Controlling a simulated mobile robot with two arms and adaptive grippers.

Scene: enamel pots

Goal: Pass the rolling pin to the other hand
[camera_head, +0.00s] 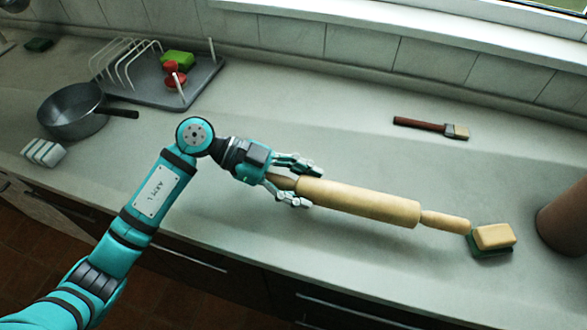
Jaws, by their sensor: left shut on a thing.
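The wooden rolling pin (360,201) lies lengthwise across the middle of the camera_head view, over the counter. It points from my left gripper toward the lower right. My left gripper (304,183) comes in from the left and is shut on the pin's left handle, with its fingers on either side of the handle and the near end of the barrel. The free right handle (446,221) ends close to a yellow and green sponge. I cannot tell whether the pin touches the counter. My right gripper is not in view.
The sponge (494,237) and a brown cylindrical object (568,222) stand at the right. A brush (431,127) lies behind the pin. A grey pan (72,112), a striped block (43,152) and a dish rack (150,88) are at the left. The front counter is clear.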

